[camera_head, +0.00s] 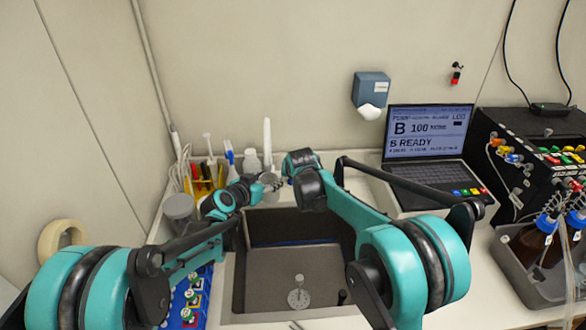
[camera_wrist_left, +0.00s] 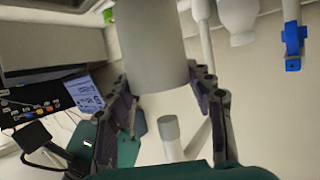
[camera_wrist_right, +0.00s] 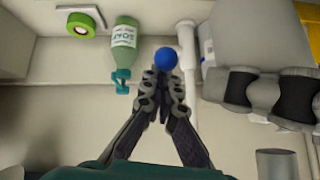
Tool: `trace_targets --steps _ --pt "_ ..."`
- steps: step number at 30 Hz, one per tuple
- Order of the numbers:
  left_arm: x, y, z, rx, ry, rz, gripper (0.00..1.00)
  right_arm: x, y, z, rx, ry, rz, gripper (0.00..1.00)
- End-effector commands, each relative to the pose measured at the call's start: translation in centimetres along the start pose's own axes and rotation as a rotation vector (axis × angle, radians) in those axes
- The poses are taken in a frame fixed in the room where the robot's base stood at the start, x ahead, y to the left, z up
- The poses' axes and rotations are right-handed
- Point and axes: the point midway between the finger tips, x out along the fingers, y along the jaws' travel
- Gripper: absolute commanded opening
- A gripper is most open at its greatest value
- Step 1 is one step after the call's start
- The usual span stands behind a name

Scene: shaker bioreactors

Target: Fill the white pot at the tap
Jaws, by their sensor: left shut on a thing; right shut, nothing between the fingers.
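A pale grey-white pot (camera_wrist_left: 150,45) is held between the fingers of my left gripper (camera_wrist_left: 165,78) in the left wrist view. In the head view the left gripper (camera_head: 262,186) is at the back edge of the sink (camera_head: 243,290); the pot is small there. The pot's inside is hidden. A tall white post (camera_head: 267,140), perhaps the tap, rises behind it. My right gripper (camera_wrist_right: 165,88) is shut and empty, its tips just below a blue ball-shaped knob (camera_wrist_right: 166,58); I cannot tell whether they touch. In the head view its fingers are hidden behind the wrist.
A green labelled bottle (camera_wrist_right: 124,45) stands near the right gripper. A grey cup (camera_head: 180,207) and tools are left of the sink. A laptop (camera_head: 425,150) is on the right, beside a black box (camera_head: 520,145) and brown bottles (camera_head: 533,241). The sink basin looks mostly clear.

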Motion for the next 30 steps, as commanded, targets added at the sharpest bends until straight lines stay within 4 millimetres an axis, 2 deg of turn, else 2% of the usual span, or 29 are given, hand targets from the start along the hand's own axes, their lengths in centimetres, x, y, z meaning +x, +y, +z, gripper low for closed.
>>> trace_targets --steps 9,17,26,30 --pt "0.0 0.0 0.0 0.000 0.000 0.000 0.33 0.0 0.0 0.2 0.000 0.000 0.000 0.00" --pt "0.0 0.0 0.0 0.000 0.000 0.000 0.33 0.5 0.5 2.8 -0.001 0.000 0.000 0.00" --pt "0.0 0.0 0.0 0.000 0.000 0.000 0.33 0.5 0.6 2.8 0.000 0.000 0.000 0.00" --pt "0.0 0.0 0.0 0.000 0.000 0.000 0.33 0.1 0.6 2.0 0.000 0.000 0.000 0.00"
